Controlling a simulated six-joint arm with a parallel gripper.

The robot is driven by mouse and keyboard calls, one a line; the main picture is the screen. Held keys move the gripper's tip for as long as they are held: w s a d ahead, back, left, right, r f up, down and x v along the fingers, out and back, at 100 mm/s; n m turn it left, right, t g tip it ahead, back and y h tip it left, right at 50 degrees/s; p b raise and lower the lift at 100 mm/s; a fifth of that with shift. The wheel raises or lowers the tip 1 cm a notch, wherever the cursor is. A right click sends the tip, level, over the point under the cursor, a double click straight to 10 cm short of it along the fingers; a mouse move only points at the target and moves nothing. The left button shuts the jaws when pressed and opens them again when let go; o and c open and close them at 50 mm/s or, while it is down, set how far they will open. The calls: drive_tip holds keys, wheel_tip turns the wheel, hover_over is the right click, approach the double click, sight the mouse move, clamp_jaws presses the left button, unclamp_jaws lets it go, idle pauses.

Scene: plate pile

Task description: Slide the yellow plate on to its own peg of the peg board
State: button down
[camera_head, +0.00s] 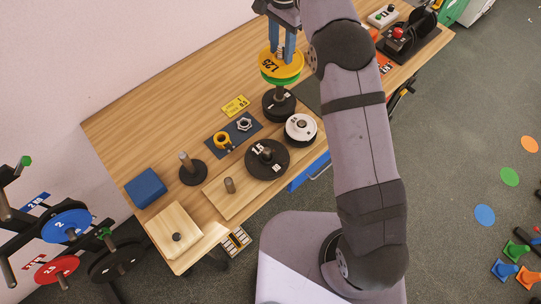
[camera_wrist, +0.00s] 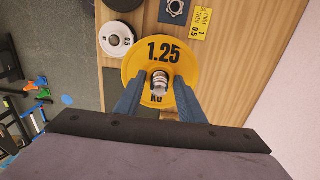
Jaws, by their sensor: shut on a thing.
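The yellow plate (camera_head: 270,67), marked 1.25, hangs level between the fingers of my gripper (camera_head: 284,54). A green plate (camera_head: 283,81) shows just under it. Both are above a dark post (camera_head: 279,94) with black plates at its foot. In the wrist view the yellow plate (camera_wrist: 160,51) has a silver round post end at its centre, between the two blue fingers of my gripper (camera_wrist: 160,82). The exact grip contact is hidden. The wooden peg board (camera_head: 213,194) has a bare peg (camera_head: 229,185), a peg with black plates (camera_head: 267,163), and a white plate (camera_head: 300,128).
A bare post on a round base (camera_head: 193,170) stands left of the board.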

drive_tip(key=shift+r, duration=0.3)
drive_tip(key=shift+w+r+p, duration=0.1)
drive_tip(key=shift+r+p, duration=3.75)
drive_tip(key=shift+p, duration=0.3)
drive_tip(key=shift+r, duration=1.25)
